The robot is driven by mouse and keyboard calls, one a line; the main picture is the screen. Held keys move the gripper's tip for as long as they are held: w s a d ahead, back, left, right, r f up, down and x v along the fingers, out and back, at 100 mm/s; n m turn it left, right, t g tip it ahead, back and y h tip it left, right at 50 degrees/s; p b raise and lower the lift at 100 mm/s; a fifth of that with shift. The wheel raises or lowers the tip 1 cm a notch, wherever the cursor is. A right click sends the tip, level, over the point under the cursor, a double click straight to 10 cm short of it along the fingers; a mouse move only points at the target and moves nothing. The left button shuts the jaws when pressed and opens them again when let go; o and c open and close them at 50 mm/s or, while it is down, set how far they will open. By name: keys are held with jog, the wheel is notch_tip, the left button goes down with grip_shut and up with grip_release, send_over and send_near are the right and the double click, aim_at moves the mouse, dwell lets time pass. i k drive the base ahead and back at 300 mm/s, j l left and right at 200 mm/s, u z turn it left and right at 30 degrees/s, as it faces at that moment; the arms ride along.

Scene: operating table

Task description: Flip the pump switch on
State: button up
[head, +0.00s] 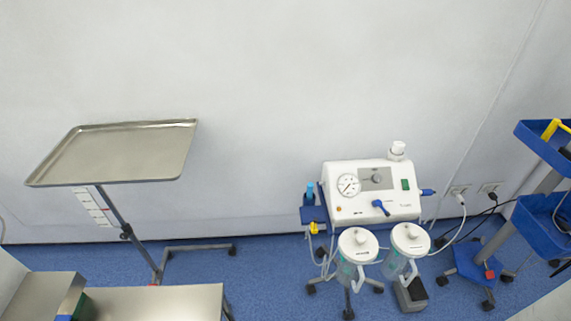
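The pump (345,206) is a white suction unit on a wheeled stand against the wall, right of centre in the head view. Its sloped front carries a round gauge (348,185), a grey panel with a dark knob (376,179), a blue lever (380,207) and a small green rectangular switch (405,184) near the right edge. The switch is too small to tell which way it is set. Two clear canisters with white lids (358,244) hang in front. My gripper does not show in this view.
A steel tray on a stand (120,152) is at the left. A steel table (150,302) fills the lower left. A blue wheeled cart (480,262) stands at the right. Cables run to wall sockets (459,190). A dark foot pedal (410,294) lies below the canisters. Blue floor (265,270) is clear left of the pump.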

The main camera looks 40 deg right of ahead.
aim_at(405, 183)
jog(key=z, duration=1.35)
jog(key=i+l+z, duration=0.25)
jog(key=i+l, duration=0.25)
jog(key=i, duration=0.05)
